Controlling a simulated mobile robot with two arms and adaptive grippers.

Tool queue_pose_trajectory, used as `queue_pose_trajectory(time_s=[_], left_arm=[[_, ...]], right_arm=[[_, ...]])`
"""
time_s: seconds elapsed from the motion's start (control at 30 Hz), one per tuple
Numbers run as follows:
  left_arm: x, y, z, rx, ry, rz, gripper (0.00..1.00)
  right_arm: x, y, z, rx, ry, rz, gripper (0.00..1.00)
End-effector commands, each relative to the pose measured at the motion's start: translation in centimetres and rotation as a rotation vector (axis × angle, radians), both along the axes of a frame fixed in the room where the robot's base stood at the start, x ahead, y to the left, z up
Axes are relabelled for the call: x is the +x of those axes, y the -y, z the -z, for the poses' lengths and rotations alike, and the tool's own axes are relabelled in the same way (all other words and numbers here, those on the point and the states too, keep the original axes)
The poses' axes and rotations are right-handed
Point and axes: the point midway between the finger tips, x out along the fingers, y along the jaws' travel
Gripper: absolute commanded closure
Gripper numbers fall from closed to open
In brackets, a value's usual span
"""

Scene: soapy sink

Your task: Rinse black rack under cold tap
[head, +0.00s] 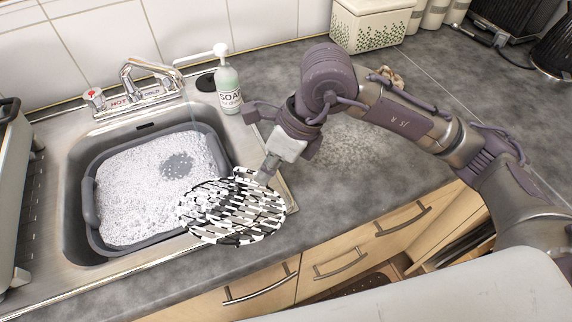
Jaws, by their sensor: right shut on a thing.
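A round black rack (235,208), with white foam showing on and through its bars, hangs over the sink's front right corner and the counter edge. My right gripper (268,172) is shut on its upper right rim. The tap (150,75) stands behind the sink, with labels reading HOT on the left and COLD on the right. The spout points down over the sink's back edge. I cannot tell whether water is running. A grey tub (90,200) full of white suds sits in the sink (72,165). My left gripper is out of view.
A soap bottle (228,88) stands behind the sink's right corner. A dish rack (15,180) is at the far left. A patterned box (370,25) stands at the back. An open drawer (370,280) is below the counter. Counter room (350,150) is free right of the sink.

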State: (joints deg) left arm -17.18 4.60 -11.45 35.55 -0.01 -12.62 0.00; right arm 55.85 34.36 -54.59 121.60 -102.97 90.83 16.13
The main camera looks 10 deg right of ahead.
Motion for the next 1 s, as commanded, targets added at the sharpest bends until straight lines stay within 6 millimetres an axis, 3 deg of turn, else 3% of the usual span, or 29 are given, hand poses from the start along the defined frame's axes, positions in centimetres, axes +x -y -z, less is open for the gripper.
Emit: queue_pose_trajectory(time_s=[0.3,0.5,0.77,1.0], left_arm=[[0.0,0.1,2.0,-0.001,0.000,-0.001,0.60],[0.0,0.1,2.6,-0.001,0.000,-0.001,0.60],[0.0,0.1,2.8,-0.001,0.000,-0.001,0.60],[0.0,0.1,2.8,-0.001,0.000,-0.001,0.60]], right_arm=[[-0.5,-3.2,-0.1,0.005,0.003,0.503,1.00],[-0.7,-4.5,-0.5,0.002,0.000,0.743,1.00],[-0.5,-4.9,-0.8,0.000,-0.003,0.850,1.00],[1.4,-4.7,-0.4,-0.002,-0.005,0.854,1.00]])
